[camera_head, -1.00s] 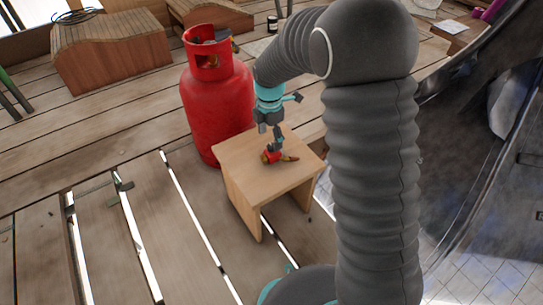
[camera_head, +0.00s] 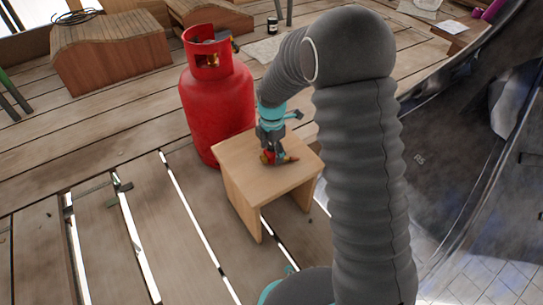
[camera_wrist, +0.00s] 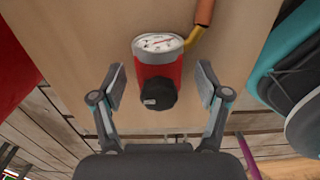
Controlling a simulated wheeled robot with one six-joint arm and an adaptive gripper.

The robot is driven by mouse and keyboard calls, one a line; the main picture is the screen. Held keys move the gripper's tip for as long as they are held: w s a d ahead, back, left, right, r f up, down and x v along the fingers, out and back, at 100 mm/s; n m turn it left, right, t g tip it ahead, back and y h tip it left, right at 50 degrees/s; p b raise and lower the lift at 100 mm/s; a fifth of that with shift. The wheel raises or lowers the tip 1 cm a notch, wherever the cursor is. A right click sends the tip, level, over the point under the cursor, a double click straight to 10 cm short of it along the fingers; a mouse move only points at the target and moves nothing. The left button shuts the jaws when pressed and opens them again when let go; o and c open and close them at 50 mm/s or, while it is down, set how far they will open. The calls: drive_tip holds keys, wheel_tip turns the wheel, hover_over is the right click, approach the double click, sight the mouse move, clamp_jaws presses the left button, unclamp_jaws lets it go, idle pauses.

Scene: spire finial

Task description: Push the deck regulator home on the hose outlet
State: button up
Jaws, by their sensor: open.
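The deck regulator (camera_wrist: 158,70) lies on a small wooden stool, with a red body, a white dial gauge and a black knob. A yellow fitting (camera_wrist: 193,38) and an orange-brown hose piece (camera_wrist: 204,12) extend from its far right side. It also shows in the head view (camera_head: 267,157), partly covered by my gripper. My gripper (camera_wrist: 161,86) is open, with one finger on each side of the regulator and a visible gap to both. In the head view my gripper (camera_head: 270,148) points down over the stool top. I cannot make out a separate hose outlet.
The stool (camera_head: 240,152) stands on a slatted wooden deck. A red gas cylinder (camera_head: 217,105) with a collar stands close behind it, to the left. Wooden benches (camera_head: 110,52) are farther back. Open gaps run between the deck boards at the front left.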

drive_tip(key=shift+f, duration=0.6)
drive_tip(key=shift+r, duration=0.1)
drive_tip(key=c, duration=1.2)
drive_tip(key=shift+o, duration=0.2)
drive_tip(key=shift+r, duration=0.5)
wheel_tip(320, 180, up, 4)
drive_tip(key=shift+d+f+p, duration=0.15)
drive_tip(key=shift+f+p, duration=0.05)
drive_tip(key=shift+p, duration=0.25)
drive_tip(key=s+d+r, duration=0.1)
drive_tip(key=d+r, duration=0.2)
drive_tip(key=d, duration=0.2)
drive_tip(key=s+d+r+p, duration=0.1)
drive_tip(key=d+r, duration=0.2)
drive_tip(key=d, duration=0.3)
drive_tip(key=shift+s+r, duration=0.2)
drive_tip(key=shift+s, duration=0.05)
drive_tip(key=shift+d, duration=0.1)
